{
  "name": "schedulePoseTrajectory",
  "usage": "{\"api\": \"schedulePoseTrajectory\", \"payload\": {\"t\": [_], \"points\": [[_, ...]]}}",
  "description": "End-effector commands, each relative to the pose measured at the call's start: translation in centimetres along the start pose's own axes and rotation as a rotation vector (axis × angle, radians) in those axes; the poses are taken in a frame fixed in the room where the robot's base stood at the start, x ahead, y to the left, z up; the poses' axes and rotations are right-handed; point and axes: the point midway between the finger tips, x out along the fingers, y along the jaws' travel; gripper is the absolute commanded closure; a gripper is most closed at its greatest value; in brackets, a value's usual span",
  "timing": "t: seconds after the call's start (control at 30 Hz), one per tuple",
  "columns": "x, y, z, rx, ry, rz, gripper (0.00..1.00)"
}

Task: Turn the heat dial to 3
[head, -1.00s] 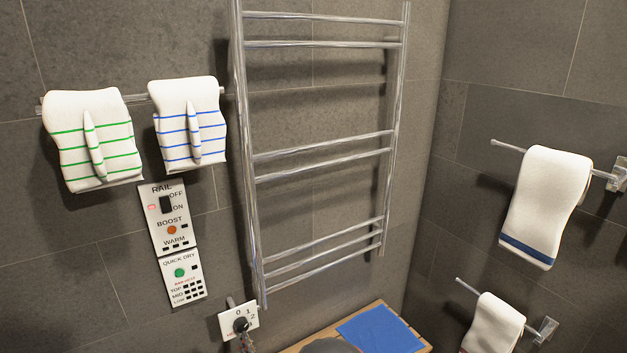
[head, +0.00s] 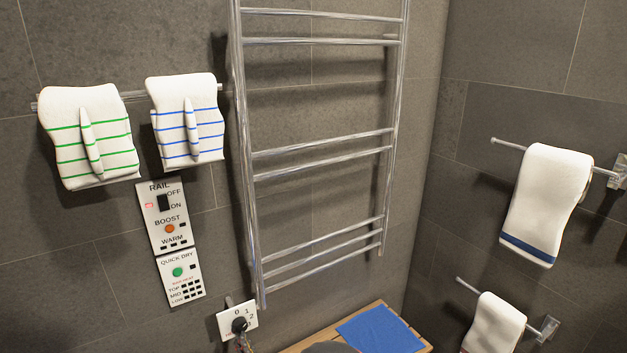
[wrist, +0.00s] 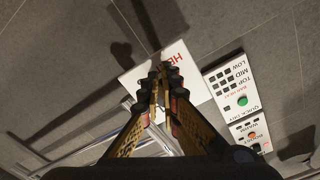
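The heat dial is a black knob (head: 239,325) on a small white plate (head: 223,318) low on the wall, with 0, 1 and 2 readable around it. A 3 and the pointer cannot be made out. The plate also shows in the wrist view (wrist: 196,85), with part of a red word. My gripper (wrist: 165,80) is in front of the plate, its fingers drawn close together with a narrow gap. They cover the knob in the wrist view and appear shut on it. In the head view, my gripper's tip (head: 244,343) reaches the knob from below.
A rail switch panel (head: 164,218) and a quick dry panel (head: 181,279) are up and left of the dial. A metal towel rail (head: 248,180) rises just above and right. A wooden bench with a blue cloth (head: 380,330) stands at lower right. Towels hang higher up.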

Motion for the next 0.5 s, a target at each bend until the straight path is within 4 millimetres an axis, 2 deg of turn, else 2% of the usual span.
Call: {"api": "schedulePoseTrajectory", "payload": {"t": [0.03, 0.5], "points": [[0.8, -1.1, -0.8, -0.001, 0.017, -0.020, 1.00], [0.6, -2.3, -0.8, -0.001, 0.014, -0.019, 1.00]]}}
